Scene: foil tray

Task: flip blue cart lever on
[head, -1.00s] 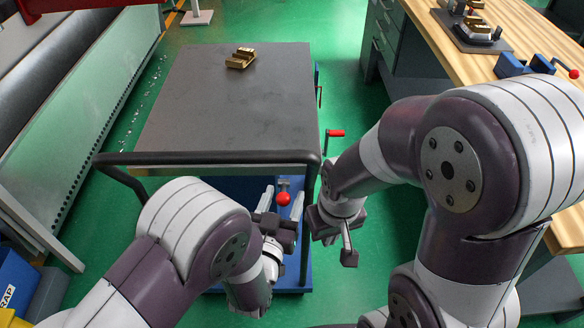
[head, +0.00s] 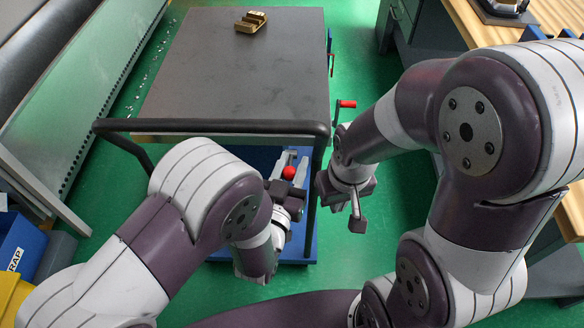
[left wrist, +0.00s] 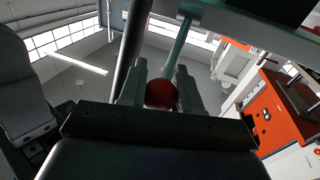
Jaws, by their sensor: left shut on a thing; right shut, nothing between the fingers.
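The cart has a grey top (head: 235,75), a black push handle (head: 215,127) and a blue lower part (head: 303,245). Its lever ends in a red ball knob (head: 289,173), just below the handle's right end. My left gripper (head: 290,165) is shut on this knob. In the left wrist view the red knob (left wrist: 161,94) sits between the two grey fingers, with the greenish lever rod (left wrist: 179,48) running up from it. My right gripper (head: 356,218) is shut and empty, to the right of the cart's corner post. The lever's base is hidden in the head view.
A brass block (head: 251,21) lies on the cart top. A red-handled crank (head: 346,104) sticks out at the cart's right side, close to my right arm. A wooden bench (head: 471,22) is at the right.

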